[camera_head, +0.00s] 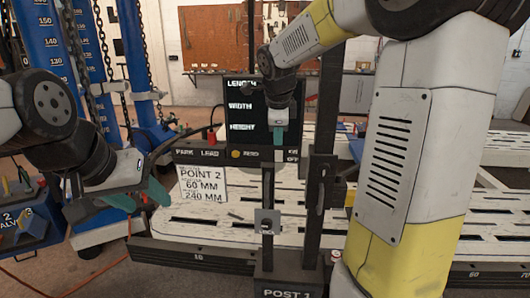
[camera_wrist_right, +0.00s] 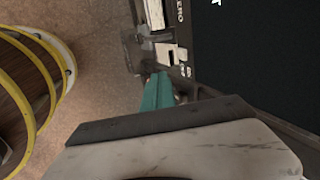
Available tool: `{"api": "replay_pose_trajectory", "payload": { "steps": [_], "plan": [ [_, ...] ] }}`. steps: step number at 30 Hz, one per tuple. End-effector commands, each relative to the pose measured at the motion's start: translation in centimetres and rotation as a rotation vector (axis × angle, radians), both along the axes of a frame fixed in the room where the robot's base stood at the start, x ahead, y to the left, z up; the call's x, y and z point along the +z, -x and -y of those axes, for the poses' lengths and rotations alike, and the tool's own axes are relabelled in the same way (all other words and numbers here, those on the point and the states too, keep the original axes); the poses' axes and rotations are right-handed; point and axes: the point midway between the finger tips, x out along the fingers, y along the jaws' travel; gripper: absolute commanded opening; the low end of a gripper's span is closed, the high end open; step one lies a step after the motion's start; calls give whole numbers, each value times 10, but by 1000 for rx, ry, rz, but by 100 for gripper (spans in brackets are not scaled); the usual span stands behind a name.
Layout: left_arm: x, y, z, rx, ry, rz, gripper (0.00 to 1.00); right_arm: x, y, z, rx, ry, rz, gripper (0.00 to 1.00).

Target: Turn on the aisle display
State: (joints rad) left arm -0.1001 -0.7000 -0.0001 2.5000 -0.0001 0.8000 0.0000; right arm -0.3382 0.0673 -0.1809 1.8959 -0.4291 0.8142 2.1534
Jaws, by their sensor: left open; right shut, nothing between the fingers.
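The aisle display (camera_head: 240,104) is a dark screen on a post, with the words LENGTH, WIDTH and HEIGHT; my right arm hides its right part. In the right wrist view the tips (camera_wrist_right: 157,92) are beside the strip's white labels (camera_wrist_right: 182,58); contact is unclear. My left gripper (camera_head: 139,197) is open and empty at left.
A white sign (camera_head: 202,184) reading POINT 2, 60 MM, 240 MM hangs below the strip. A slotted white bench (camera_head: 225,234) spreads behind the post (camera_head: 290,275). Blue columns with chains (camera_head: 92,60) stand at the left, and a blue box (camera_head: 22,220) is at the left edge.

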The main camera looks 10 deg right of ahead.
Motion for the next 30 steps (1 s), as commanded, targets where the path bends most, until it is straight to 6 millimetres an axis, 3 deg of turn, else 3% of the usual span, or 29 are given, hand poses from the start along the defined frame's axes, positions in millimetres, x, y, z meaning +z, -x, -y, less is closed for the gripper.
{"api": "replay_pose_trajectory", "payload": {
  "steps": [17,20,30],
  "plan": [
    [0,0,0,0,0,0,55,-8,-9,0,-48,-10,4,0],
    [0,0,0,0,0,0,55,-19,-15,2,-48,-10,4,0],
    [0,0,0,0,0,0,55,-84,-45,11,-49,-9,2,0]
  ]
}}
